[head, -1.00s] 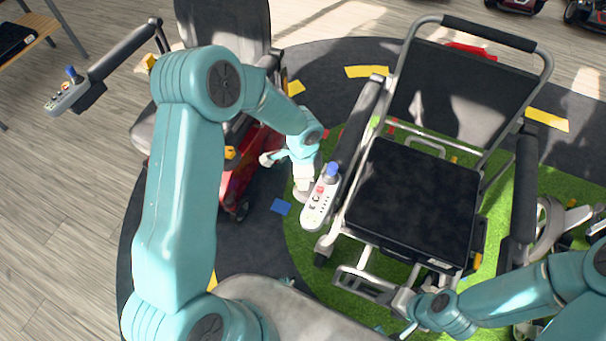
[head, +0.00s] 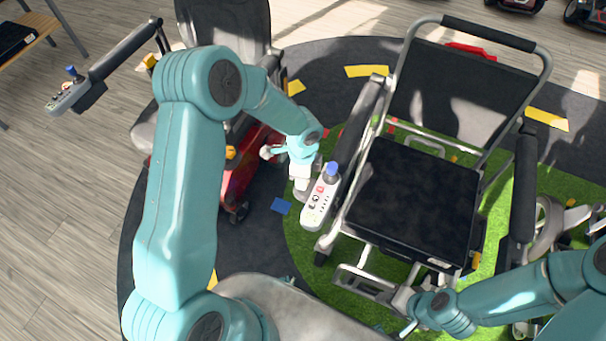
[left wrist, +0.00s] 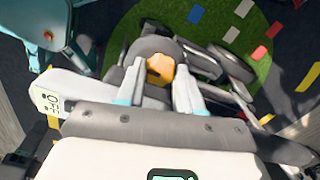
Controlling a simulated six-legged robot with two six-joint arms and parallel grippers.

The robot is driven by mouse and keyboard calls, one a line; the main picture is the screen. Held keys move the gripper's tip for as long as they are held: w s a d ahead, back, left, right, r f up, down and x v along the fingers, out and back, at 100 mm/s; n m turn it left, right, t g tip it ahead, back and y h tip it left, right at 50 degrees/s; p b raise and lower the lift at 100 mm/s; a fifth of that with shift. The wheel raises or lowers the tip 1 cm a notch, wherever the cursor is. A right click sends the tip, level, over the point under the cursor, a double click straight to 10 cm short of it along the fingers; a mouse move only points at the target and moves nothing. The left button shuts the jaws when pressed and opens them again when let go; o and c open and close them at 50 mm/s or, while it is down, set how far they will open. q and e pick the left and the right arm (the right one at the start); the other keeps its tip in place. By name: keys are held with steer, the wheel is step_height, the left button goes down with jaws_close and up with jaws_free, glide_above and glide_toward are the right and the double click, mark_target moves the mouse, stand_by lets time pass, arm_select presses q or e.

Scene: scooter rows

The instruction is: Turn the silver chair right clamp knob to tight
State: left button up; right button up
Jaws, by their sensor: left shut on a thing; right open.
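The silver chair (head: 415,200) with black seat and back stands on the right in the head view. An orange clamp knob (left wrist: 160,70) on a dark round part shows in the left wrist view. My left gripper (left wrist: 161,88) has its two pale fingers on either side of this knob and is shut on it. In the head view my left gripper (head: 302,184) is beside the chair's picture-left armrest, its fingertips largely hidden by the control panel (head: 320,200). My right gripper (head: 407,312) is low in front of the chair, open; its fingers are hard to make out.
A red scooter (head: 245,175) with a grey seat stands behind my left arm. Another armrest with a joystick panel (head: 68,92) juts out at upper left. A blue tile (head: 281,206) lies on the dark floor.

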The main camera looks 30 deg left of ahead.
arm_select(q)
steer(key=o, duration=0.8)
step_height(320, 180, up, 16)
steer(key=shift+r+p, duration=0.25)
steer(key=shift+p, duration=0.35)
